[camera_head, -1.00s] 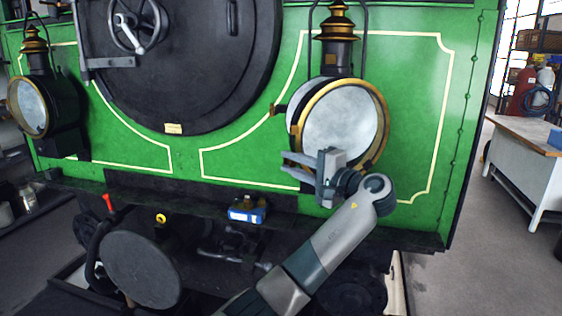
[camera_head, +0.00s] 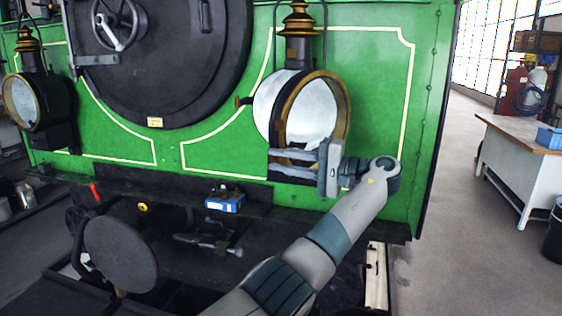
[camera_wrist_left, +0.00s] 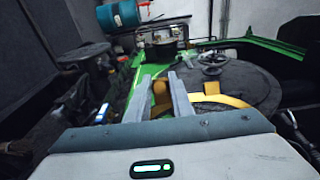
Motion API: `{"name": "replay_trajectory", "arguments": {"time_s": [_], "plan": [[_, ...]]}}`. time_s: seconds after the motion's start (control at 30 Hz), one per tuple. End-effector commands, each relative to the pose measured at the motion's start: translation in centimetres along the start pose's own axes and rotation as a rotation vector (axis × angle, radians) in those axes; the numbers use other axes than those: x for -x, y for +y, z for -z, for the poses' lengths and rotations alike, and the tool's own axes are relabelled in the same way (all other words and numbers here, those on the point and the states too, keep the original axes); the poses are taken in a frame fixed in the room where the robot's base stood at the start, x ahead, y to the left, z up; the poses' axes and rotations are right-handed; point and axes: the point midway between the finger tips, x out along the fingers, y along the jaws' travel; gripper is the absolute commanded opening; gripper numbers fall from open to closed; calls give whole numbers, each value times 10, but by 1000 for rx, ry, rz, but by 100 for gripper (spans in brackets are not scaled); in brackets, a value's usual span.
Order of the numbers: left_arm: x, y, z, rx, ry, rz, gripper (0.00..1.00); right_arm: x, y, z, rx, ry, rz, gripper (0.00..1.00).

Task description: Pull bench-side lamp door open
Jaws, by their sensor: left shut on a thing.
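The bench-side lamp (camera_head: 299,50) is on the right of the green engine front, with a black and brass chimney. Its round door (camera_head: 346,105), a glass with a brass rim, stands ajar at an angle. The lamp's pale round face (camera_head: 268,106) shows to the left behind it. My left gripper (camera_head: 280,160) is at the lower left of the door, its fingers pointing left. In the left wrist view a small brass piece (camera_wrist_left: 160,90) is between the fingers, next to the curved brass rim (camera_wrist_left: 222,99). The gripper is shut on this piece. My right gripper is out of view.
A second lamp (camera_head: 22,103) hangs at the far left. A round black smokebox door (camera_head: 165,70) fills the upper middle. A blue box (camera_head: 225,203) stands on the ledge below. A white-sided workbench (camera_head: 530,165) stands at right, with open floor before it.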

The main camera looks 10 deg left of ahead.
Motion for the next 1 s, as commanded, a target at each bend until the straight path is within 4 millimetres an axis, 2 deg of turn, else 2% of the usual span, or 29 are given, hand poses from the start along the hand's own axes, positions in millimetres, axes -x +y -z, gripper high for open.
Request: {"name": "replay_trajectory", "arguments": {"time_s": [0.03, 0.57, 0.6, 0.63, 1.0], "plan": [[2, -5, 1, 5, 0, 7, 0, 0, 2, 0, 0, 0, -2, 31], [2, -6, 2, 9, -9, 7, 0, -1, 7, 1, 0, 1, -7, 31], [2, -6, 2, 9, -10, 7, 30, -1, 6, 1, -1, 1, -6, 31], [2, -6, 2, 8, -10, 7, 36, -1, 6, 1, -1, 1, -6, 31], [0, -2, 1, 3, -13, 3, 36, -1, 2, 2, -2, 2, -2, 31]]}}
